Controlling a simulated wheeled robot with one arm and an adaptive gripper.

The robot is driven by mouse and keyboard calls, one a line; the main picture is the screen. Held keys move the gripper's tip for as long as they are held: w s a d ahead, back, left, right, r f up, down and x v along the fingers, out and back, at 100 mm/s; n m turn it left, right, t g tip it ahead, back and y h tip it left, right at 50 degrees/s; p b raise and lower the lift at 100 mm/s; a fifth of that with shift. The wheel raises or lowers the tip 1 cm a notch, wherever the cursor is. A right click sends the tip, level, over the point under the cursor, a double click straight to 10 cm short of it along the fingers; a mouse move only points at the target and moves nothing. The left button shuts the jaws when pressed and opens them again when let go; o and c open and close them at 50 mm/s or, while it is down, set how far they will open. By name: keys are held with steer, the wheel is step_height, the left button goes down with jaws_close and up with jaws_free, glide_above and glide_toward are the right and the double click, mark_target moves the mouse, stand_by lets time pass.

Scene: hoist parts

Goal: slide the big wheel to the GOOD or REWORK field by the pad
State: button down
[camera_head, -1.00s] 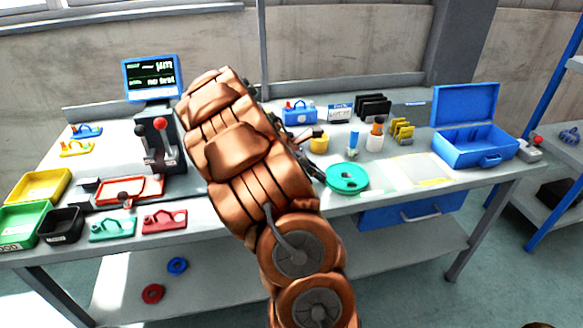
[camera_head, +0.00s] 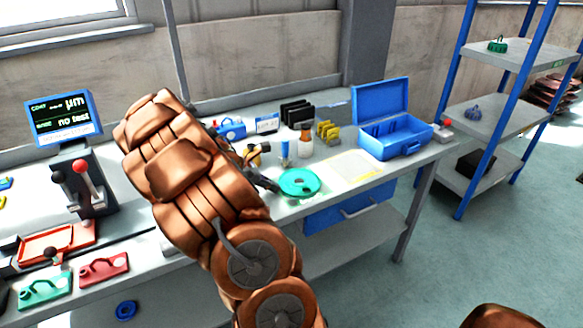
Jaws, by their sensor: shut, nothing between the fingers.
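The big wheel (camera_head: 299,183) is a flat teal disc with small holes, lying on the bench top near its front edge. My gripper (camera_head: 268,186) is at the wheel's left side, low over the bench, partly hidden behind my arm. Its fingers look closed with nothing held; whether they touch the wheel or its pad I cannot tell. A pale, yellow-edged field (camera_head: 357,166) is marked on the bench just right of the wheel. Its lettering is too small to read, so I cannot tell GOOD from REWORK.
Behind the wheel stand a blue tube (camera_head: 285,152), a white bottle (camera_head: 306,146) and yellow racks (camera_head: 327,132). An open blue case (camera_head: 395,138) stands at the bench's right end. The marked field is clear.

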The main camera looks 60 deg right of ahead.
steer(key=shift+w+a+p, duration=0.25)
steer(key=shift+a+p, duration=0.05)
steer(key=shift+a, duration=0.1)
step_height(320, 180, up, 5)
steer(key=shift+w+f, duration=0.1)
steer(key=shift+w, duration=0.05)
steer(key=s+d, duration=0.4)
steer(key=d, duration=0.1)
steer(key=s+d+b, duration=0.1)
steer(key=s+d, duration=0.9)
steer(key=d, duration=0.1)
steer(key=shift+w, duration=0.1)
